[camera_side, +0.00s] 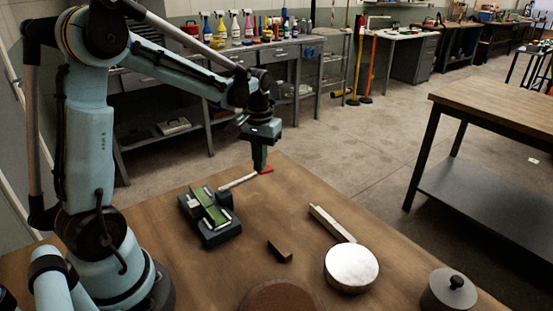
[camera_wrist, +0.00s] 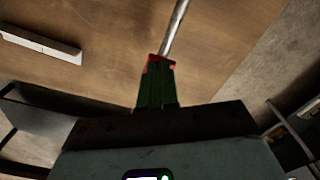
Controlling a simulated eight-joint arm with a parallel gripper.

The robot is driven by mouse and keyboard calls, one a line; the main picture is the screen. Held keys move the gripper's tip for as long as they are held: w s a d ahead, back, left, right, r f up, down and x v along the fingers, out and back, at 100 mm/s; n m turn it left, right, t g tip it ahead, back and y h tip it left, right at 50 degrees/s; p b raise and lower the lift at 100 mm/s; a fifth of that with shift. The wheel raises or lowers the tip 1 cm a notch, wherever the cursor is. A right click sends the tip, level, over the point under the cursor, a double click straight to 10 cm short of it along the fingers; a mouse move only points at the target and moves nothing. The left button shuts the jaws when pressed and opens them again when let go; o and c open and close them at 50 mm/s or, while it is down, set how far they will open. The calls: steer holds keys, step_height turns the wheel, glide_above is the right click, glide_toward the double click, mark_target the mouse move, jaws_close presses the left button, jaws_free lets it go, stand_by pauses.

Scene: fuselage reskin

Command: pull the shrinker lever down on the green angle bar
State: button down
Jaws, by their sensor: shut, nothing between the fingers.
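The shrinker (camera_side: 222,237) is a dark block-shaped tool on the wooden table. The green angle bar (camera_side: 207,204) lies across its top. The shrinker lever (camera_side: 237,181) is a pale rod reaching from the tool up and right to a red grip (camera_side: 266,170). It also shows as a silver rod in the wrist view (camera_wrist: 176,28). My gripper (camera_side: 260,168) points down at the red grip, with its green fingers shut and nothing between them. In the wrist view the fingertips (camera_wrist: 160,62) overlap the red end; I cannot tell whether they touch it.
A pale metal bar (camera_side: 332,224), a small brown block (camera_side: 280,251), a round white-topped piece (camera_side: 351,267) and a grey lidded pot (camera_side: 449,290) stand to the right and front. A brown disc (camera_side: 281,298) is at the front edge of the picture.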

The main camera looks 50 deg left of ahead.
step_height(320, 180, up, 9)
stand_by(1.0)
steer(key=shift+r, duration=0.1)
stand_by(0.5)
steer(key=shift+f, duration=2.25)
stand_by(0.8)
steer(key=shift+f, duration=3.3)
step_height(320, 180, up, 11)
